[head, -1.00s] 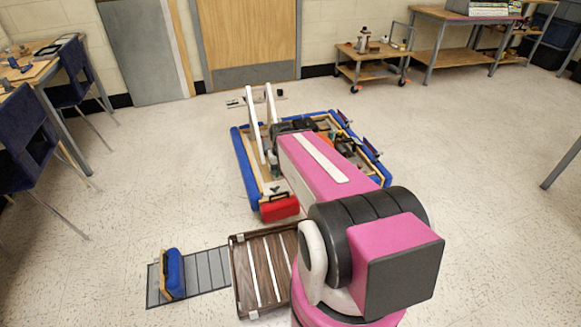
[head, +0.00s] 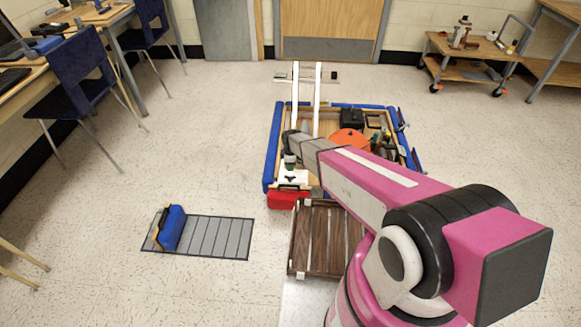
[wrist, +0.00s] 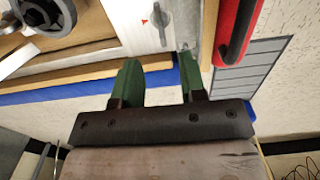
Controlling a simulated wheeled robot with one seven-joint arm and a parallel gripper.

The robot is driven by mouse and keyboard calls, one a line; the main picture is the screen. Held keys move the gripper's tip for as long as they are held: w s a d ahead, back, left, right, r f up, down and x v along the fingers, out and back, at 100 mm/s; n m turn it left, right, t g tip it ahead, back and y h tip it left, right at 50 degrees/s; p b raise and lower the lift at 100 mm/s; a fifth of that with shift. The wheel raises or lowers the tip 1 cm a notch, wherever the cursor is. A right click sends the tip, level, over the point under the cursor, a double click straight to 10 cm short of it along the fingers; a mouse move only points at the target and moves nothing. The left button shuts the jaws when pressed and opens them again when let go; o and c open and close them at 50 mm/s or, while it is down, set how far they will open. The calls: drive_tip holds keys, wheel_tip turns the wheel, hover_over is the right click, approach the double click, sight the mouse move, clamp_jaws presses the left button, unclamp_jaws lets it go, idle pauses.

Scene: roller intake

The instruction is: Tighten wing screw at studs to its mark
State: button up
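A grey wing screw (wrist: 161,20) stands on a white plate (wrist: 128,18) in the wrist view, with a small red mark on the plate just left of it. In the head view the plate (head: 293,177) lies at the near left corner of the blue-edged frame. My gripper (wrist: 158,78) has two green fingers spread apart with nothing between them. The wing screw is beyond the fingertips, roughly in line with the gap, and apart from them. In the head view my gripper (head: 290,162) is just above the plate.
A red box (head: 288,200) hangs at the frame's near edge; its dark handle shows right of the fingers in the wrist view. A dark wheel (wrist: 46,16) is at upper left there. A slatted wooden crate (head: 326,240) stands near my base.

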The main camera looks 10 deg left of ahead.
drive_tip(key=shift+a+f, duration=0.1)
drive_tip(key=shift+f, duration=4.4)
drive_tip(key=shift+c, duration=0.3)
